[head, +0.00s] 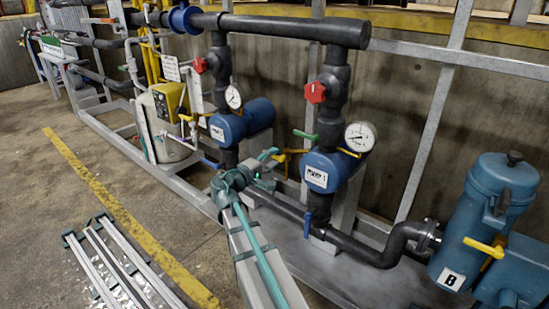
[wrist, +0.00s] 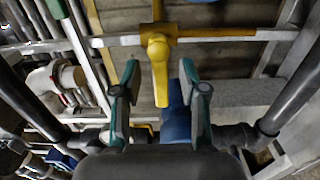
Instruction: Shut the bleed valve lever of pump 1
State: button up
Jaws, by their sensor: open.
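My gripper (head: 272,168) is open beside the left side of the right-hand blue pump (head: 324,170), which carries a white label I cannot read with certainty. In the wrist view the gripper (wrist: 160,82) has a yellow lever (wrist: 158,68) between its two teal fingers, with a gap on both sides. The lever hangs from a yellow pipe (wrist: 215,32). In the head view a yellow-orange lever and pipe (head: 291,151) show just beyond the fingertips. Part of the pump's blue body (wrist: 178,115) shows behind the right finger.
A pressure gauge (head: 360,137), red knob (head: 315,92), green lever (head: 305,135) and blue lever (head: 307,224) surround the right-hand pump. Another blue pump (head: 228,127) stands to the left. Black pipes and grey frame bars crowd the area.

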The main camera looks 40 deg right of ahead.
jog(key=v, duration=1)
jog(key=shift+s+a, duration=0.1)
jog(key=s+a+f+m+g+y, duration=0.1)
jog(key=s+a+f+g+y, duration=0.2)
jog(key=s+f, duration=0.5)
jog(key=s+a+f+m+g+y, duration=0.1)
jog(key=s+a+f+g+y, duration=0.15)
jog(key=f, duration=0.85)
jog(key=s+a+f+m+g+y, duration=0.15)
jog(key=s+f+g+y, duration=0.35)
jog(key=f, duration=0.5)
jog(key=s+a+f+g+y, duration=0.2)
jog(key=s+a+f, duration=0.3)
jog(key=s, duration=0.2)
jog(key=s+a+f+g+y, duration=0.15)
jog(key=s+a+f, duration=0.25)
jog(key=s, duration=0.4)
jog(key=s+a+f+g+y, duration=0.2)
jog(key=s+a, duration=0.1)
jog(key=s, duration=0.3)
jog(key=s+a+f+g+y, duration=0.1)
jog(key=s+a+f+g, duration=0.15)
jog(key=s, duration=0.45)
notch_tip(320, 180, up, 16)
jog(key=t+p, duration=0.6)
jog(key=p, duration=2.5)
jog(key=shift+w+f+t, duration=0.15)
jog(key=shift+w+t, duration=0.2)
